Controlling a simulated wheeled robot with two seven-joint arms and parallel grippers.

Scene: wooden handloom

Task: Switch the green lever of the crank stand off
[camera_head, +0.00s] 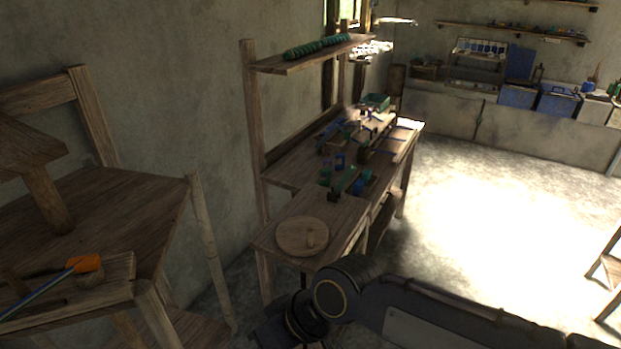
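I cannot clearly pick out the crank stand or its lever at this size. Small green and blue parts (358,187) stand on the wooden workbench (284,172) in the middle of the view, and I cannot tell whether one is the green lever or how it is set. A round wooden disc with an upright peg (298,235) lies on the bench's near end. My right arm comes in from the lower right and bends in front of the near end of the bench. Its gripper fingers do not show. My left gripper is out of view.
A wooden frame with a seat-like board (130,205) stands at the left, with an orange-headed tool (84,264) on it. A shelf (310,58) rises over the bench. Open sunlit floor (490,220) lies to the right. Blue boxes (557,101) line the back wall.

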